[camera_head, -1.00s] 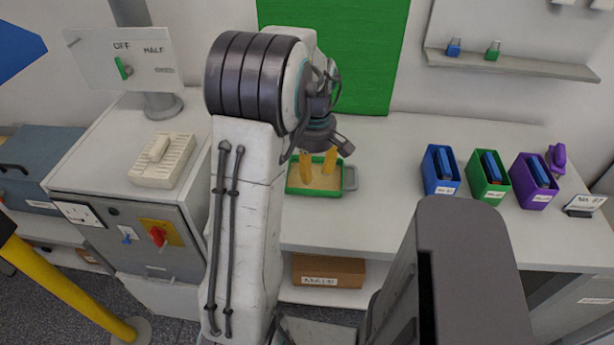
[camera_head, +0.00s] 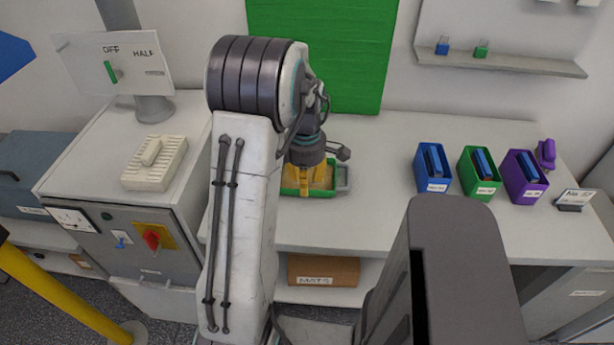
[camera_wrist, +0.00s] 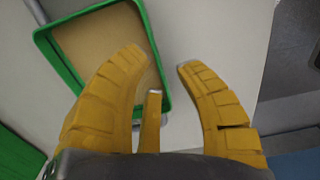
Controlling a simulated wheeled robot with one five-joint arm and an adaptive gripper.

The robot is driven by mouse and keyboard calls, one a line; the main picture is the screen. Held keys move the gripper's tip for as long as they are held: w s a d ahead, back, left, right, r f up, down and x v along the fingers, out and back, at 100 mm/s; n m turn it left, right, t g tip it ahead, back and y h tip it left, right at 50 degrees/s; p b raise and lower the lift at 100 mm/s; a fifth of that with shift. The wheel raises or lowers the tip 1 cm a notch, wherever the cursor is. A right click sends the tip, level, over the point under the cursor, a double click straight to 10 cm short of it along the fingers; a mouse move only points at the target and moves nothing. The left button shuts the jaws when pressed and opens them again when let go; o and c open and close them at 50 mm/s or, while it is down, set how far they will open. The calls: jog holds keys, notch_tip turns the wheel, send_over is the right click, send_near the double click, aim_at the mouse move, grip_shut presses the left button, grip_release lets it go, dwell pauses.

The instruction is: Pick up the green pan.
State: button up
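The green pan (camera_head: 318,194) sits on the white counter, with a tan inside and a grey handle (camera_head: 344,178) at its right. In the wrist view the pan (camera_wrist: 51,66) fills the upper left. My gripper (camera_head: 300,184) is over the pan in the head view and hides part of it. In the wrist view its yellow fingers (camera_wrist: 161,62) are spread, with a gap between them. The left finger is over the pan's inside; the right one is over the bare counter outside the wall. I cannot tell whether any finger touches the pan.
Blue (camera_head: 434,170), green (camera_head: 480,175) and purple (camera_head: 525,178) bins stand at the counter's right. A switch cabinet (camera_head: 145,240) is at left, with a pale slotted block (camera_head: 154,163) on top. A green panel (camera_head: 335,50) is behind. Counter (camera_head: 385,205) right of the pan is clear.

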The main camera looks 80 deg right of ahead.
jog(key=shift+w+f, duration=0.1)
jog(key=shift+f, duration=1.55)
grip_shut()
